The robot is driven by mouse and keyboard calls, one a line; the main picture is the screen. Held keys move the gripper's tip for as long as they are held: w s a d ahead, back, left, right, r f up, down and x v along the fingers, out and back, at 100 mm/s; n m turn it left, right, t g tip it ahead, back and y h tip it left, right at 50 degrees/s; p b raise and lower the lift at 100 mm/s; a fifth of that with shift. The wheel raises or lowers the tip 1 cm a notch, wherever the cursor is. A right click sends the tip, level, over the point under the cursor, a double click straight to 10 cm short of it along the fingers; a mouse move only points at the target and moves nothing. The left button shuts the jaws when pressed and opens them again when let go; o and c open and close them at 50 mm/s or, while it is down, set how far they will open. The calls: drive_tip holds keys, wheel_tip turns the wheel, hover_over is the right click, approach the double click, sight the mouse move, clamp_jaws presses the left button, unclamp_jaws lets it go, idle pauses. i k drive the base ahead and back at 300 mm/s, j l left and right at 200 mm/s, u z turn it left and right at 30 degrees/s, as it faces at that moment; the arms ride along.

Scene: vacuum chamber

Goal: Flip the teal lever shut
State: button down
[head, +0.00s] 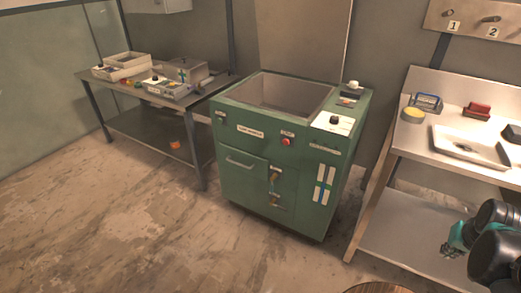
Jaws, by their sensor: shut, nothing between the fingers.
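The green cabinet (240,188) stands in the middle of the head view with an open-topped basin (287,93). On its front is a small brass-coloured fitting (275,174) with small labels beside it. I cannot make out a teal lever for certain; any handle on this fitting is too small to tell its colour or position. My gripper (450,250) is at the lower right, in front of the right bench and well apart from the cabinet. It looks shut and empty, though its fingers are small and dark here.
A steel bench (408,145) at right holds a white tray (472,154), a blue-handled item and a red block. A table (127,92) at left carries boxes. The cabinet has a red button (286,141) and a drawer handle. Floor (150,225) in front is clear.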

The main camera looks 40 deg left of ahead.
sight(275, 175)
drive_tip(key=u, duration=1.25)
